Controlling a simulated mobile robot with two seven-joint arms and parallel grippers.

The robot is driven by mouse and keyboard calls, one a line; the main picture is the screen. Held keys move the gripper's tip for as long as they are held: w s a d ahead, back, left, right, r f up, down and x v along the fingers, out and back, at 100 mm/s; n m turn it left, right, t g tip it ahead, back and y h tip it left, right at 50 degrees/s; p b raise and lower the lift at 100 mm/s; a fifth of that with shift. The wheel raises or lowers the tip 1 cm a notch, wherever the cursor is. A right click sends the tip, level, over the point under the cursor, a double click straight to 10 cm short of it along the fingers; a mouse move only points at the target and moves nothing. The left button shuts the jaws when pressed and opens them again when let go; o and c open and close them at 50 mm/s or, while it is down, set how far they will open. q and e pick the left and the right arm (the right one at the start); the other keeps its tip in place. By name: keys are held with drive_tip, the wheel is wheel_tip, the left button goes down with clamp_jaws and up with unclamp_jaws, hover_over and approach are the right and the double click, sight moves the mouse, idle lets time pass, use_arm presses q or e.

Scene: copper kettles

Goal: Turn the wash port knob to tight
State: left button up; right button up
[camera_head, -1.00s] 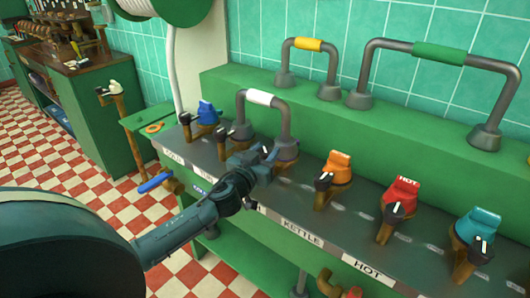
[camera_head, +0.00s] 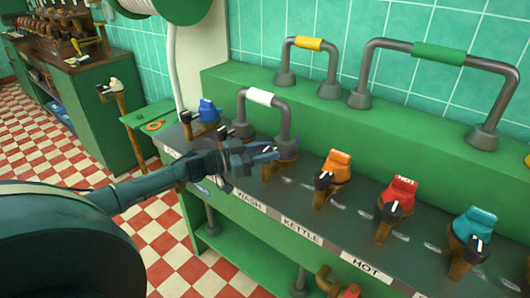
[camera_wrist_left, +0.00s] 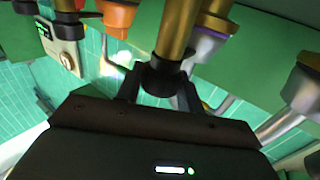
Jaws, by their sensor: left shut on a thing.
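The wash port knob (camera_head: 267,149) is a small black knob with a white mark, behind the WASH label (camera_head: 249,201) on the grey bench. My left gripper (camera_head: 262,154) reaches it from the left and covers much of it. In the left wrist view the black knob (camera_wrist_left: 160,80) sits on a brass stem, between the two dark fingers of my left gripper (camera_wrist_left: 160,95), which is shut on it. A purple-grey collar (camera_wrist_left: 208,45) shows beside the stem. Which way the knob points is hard to tell. My right gripper is not in view.
Along the bench stand an orange port (camera_head: 337,165), a red port (camera_head: 401,188) and a teal port (camera_head: 475,226), each with a black knob. A blue port (camera_head: 208,111) is at the left. A white-handled pipe (camera_head: 259,97) arches close behind my gripper.

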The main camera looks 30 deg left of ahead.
use_arm(q)
drive_tip(key=shift+m+g+h+b, duration=0.3)
drive_tip(key=shift+m+g+h, duration=0.2)
drive_tip(key=shift+h, duration=0.1)
drive_tip(key=o, duration=1)
drive_tip(key=v, duration=1.3)
drive_tip(key=shift+a, duration=0.2)
